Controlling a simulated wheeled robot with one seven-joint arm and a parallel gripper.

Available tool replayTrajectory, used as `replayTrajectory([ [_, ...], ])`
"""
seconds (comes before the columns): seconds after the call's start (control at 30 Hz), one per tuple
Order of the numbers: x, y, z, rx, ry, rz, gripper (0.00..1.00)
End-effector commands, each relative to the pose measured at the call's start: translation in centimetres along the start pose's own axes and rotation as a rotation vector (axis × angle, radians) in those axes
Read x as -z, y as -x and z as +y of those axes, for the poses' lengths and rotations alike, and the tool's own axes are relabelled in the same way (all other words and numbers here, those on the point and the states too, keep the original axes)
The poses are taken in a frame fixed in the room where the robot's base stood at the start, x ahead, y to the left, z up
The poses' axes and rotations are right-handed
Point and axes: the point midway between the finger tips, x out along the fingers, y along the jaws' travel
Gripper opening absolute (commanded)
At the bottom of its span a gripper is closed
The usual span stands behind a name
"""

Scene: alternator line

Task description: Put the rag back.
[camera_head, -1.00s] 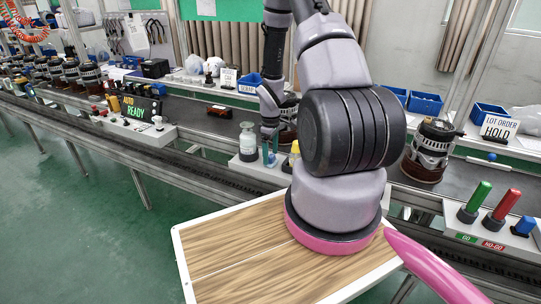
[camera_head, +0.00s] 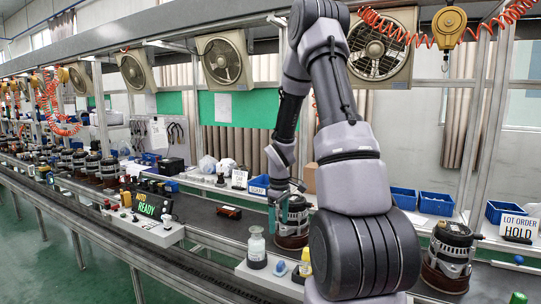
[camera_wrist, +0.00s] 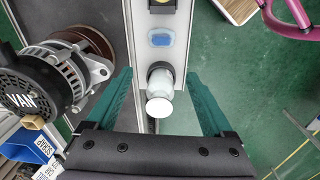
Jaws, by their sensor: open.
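I cannot make out a rag for certain in either view. A small blue object (camera_wrist: 161,38) lies on a light grey shelf (camera_wrist: 178,60) in the wrist view; in the head view a blue object (camera_head: 281,268) sits beside the white-capped bottle (camera_head: 257,248). My gripper (camera_head: 272,218) is above and slightly right of that bottle in the head view. In the wrist view my gripper (camera_wrist: 160,112) has its teal fingers spread wide and empty, with the bottle (camera_wrist: 160,90) seen below between them.
An alternator (camera_wrist: 60,80) stands left of my gripper in the wrist view. Another alternator (camera_head: 450,255), blue bins (camera_head: 436,203) and a HOLD sign (camera_head: 518,226) are to the right. An AUTO READY display (camera_head: 150,203) is left.

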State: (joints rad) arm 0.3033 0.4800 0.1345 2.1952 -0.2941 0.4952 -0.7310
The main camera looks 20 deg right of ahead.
Motion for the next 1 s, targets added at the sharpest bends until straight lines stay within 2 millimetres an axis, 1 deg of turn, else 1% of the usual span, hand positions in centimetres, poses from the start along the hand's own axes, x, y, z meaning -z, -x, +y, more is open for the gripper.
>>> replayTrajectory([
  [0.03,0.4,2.7,-0.2,-0.028,-0.038,0.024,0.86],
  [0.07,0.4,4.2,-0.5,-0.04,-0.069,0.036,0.86],
  [0.1,0.5,6.4,-1.0,-0.056,-0.114,0.056,0.86],
  [0.17,0.4,9.4,-1.9,-0.075,-0.182,0.088,0.86],
  [0.2,0.3,11.4,-2.6,-0.084,-0.228,0.111,0.86],
  [0.27,0.0,14.2,-3.7,-0.095,-0.297,0.149,0.86],
  [0.3,-0.2,16.0,-4.6,-0.099,-0.342,0.176,0.86],
  [0.37,-0.7,18.5,-5.9,-0.1,-0.408,0.217,0.86],
  [0.4,-1.1,20.2,-6.9,-0.098,-0.453,0.248,0.86],
  [0.5,-2.4,23.9,-9.5,-0.081,-0.559,0.324,0.86],
  [0.6,-3.9,27.1,-12.2,-0.048,-0.661,0.404,0.86],
  [0.7,-5.5,29.6,-14.9,0.001,-0.751,0.478,0.86],
  [0.8,-7.0,31.4,-17.2,0.055,-0.823,0.539,0.86],
  [0.9,-8.2,32.4,-18.9,0.1,-0.872,0.579,0.86],
  [1.0,-8.8,32.9,-19.8,0.128,-0.9,0.6,0.86],
])
